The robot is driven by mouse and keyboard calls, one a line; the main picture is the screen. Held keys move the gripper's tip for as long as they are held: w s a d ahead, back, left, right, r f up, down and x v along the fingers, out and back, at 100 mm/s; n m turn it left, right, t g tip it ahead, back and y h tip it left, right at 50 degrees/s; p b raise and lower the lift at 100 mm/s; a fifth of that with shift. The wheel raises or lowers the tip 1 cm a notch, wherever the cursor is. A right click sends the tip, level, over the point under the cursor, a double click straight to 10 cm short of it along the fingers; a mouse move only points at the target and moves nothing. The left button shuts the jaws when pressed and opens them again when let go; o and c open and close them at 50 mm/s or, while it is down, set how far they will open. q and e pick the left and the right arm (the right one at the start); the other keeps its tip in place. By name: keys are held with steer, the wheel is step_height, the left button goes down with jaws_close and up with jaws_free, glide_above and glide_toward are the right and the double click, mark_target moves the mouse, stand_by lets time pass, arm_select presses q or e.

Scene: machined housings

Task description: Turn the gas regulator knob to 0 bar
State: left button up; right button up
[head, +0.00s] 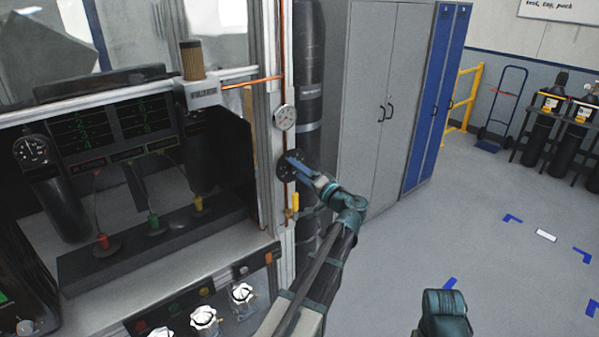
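The gas regulator knob (283,170) is a dark round knob on the pale upright post at the right end of the bench. A round white gauge (285,117) sits above it on the same post; its reading is too small to make out. My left gripper (297,163) is at the front of the knob and overlaps it in the picture. The fingertips are small and partly merge with the knob, so I cannot tell whether they grip it. A teal link of my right arm shows at the bottom edge; its gripper is out of view.
A copper pipe runs along the post, with a yellow valve handle (295,201) below the knob. Several white knobs (243,295) line the bench front. A grey cabinet (366,110) stands behind. Open floor (480,220) lies to the right.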

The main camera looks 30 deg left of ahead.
arm_select(q)
steer(key=shift+d, duration=0.1)
steer(key=b+v, duration=0.1)
steer(key=v, duration=1.2)
steer(key=shift+d, duration=0.3)
steer(key=shift+s, duration=0.1)
steer(key=s+d+f+g+h+b, duration=0.1)
steer(key=s+d+f+h+b, duration=0.15)
steer(key=f, duration=0.45)
steer(key=s+d+f+g+h+b, duration=0.1)
steer(key=s+f+h, duration=0.15)
steer(key=f, duration=0.35)
steer(key=s+d+f+m+g+h+b, duration=0.4)
steer(key=s+d+f+h, duration=0.7)
steer(key=s+d+f, duration=0.6)
steer(key=shift+d+f+m+g+b, duration=0.35)
steer(key=shift+d+f+m+g, duration=0.15)
steer(key=shift+d+f, duration=0.4)
